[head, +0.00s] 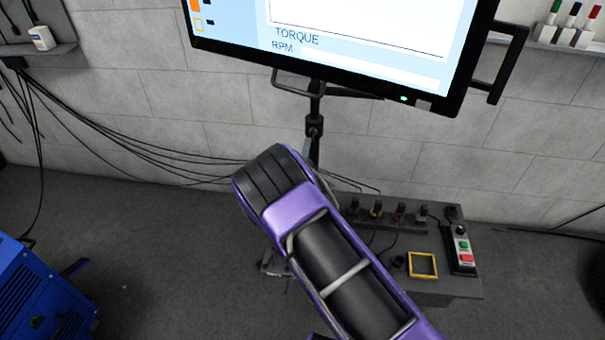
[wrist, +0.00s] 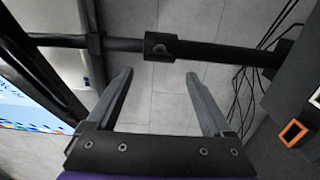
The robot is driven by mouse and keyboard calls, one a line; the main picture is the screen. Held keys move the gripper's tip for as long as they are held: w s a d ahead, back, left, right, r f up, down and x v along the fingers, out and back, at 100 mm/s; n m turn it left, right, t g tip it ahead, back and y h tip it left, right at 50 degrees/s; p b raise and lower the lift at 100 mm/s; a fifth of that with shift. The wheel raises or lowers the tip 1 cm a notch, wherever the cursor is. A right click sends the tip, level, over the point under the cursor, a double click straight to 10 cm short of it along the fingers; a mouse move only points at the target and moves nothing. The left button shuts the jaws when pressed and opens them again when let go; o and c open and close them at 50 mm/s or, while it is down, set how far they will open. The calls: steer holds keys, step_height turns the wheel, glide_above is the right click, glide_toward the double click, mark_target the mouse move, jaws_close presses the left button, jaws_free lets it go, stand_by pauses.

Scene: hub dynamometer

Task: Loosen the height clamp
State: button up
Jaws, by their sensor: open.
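The height clamp is a dark collar (wrist: 161,47) on the monitor stand's pole (wrist: 215,53), with a small round knob-like detail on its face. In the wrist view the pole runs across the picture, and the collar lies beyond the fingertips, roughly centred between them. My gripper (wrist: 158,76) is open, with nothing between its fingers. I see no contact with the collar. In the head view the dark pole (head: 315,108) comes down from the monitor (head: 330,75), with a collar (head: 314,127) on it. My purple arm hides the pole's lower part and my gripper.
A grey control box (head: 440,285) with plugged cables, a yellow square frame (head: 423,265) and a button pendant (head: 462,250) stands right of my arm. Black cables (head: 130,145) hang along the wall. A blue machine (head: 40,290) is at left. Floor between is clear.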

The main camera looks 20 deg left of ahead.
steer(key=v, duration=0.9)
steer(key=shift+s+p, duration=0.2)
steer(key=shift+p, duration=0.15)
